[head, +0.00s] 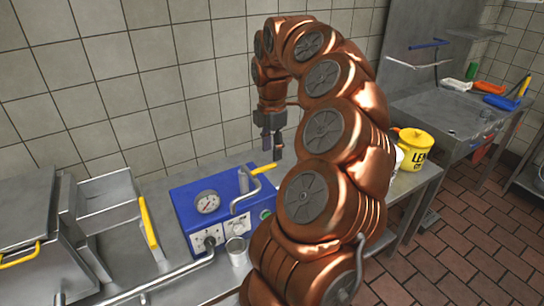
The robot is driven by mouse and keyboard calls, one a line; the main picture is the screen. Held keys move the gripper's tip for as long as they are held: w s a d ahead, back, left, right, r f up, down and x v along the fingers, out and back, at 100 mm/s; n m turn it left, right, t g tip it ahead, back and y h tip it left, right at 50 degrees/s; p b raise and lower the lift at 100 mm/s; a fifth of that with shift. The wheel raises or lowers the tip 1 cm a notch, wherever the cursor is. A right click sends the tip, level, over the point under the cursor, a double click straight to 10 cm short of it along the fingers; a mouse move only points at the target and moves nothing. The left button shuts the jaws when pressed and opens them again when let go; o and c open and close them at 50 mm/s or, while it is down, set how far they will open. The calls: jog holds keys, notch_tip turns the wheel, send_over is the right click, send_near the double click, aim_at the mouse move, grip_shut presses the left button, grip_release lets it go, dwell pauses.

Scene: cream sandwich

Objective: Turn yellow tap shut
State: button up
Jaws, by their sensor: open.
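A yellow-gripped lever (264,168) sits at the top right of a blue machine (182,200) on the steel counter. It joins a bent metal pipe (255,190) that curves down at the machine's front. My gripper (272,147) points down just above the yellow lever, with its fingers apart and nothing seen between them. Whether a finger touches the lever I cannot tell. My copper-coloured arm arches in from the lower right and hides the counter to the right of the machine.
The blue machine carries a round gauge (207,202) and has a metal cup (237,250) in front. A steel bin with a yellow handle (148,222) stands to its left. A yellow tub (414,149) stands to the right; a sink unit (440,112) lies beyond.

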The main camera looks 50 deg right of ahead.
aim_at(269, 166)
notch_tip(269, 166, up, 8)
dwell(0.5)
dwell(0.5)
jog(key=s+a+f+m, duration=0.2)
jog(key=a+m, duration=0.2)
jog(key=a, duration=1.9)
jog(key=s+a+f+m+g, duration=0.1)
jog(key=s+a+f+m, duration=0.4)
jog(key=s, duration=0.4)
jog(key=s+a+f+m, duration=0.5)
jog(key=s+f, duration=0.2)
jog(key=s, duration=0.2)
jog(key=shift+a+f+g, duration=0.15)
jog(key=shift+a+g, duration=0.25)
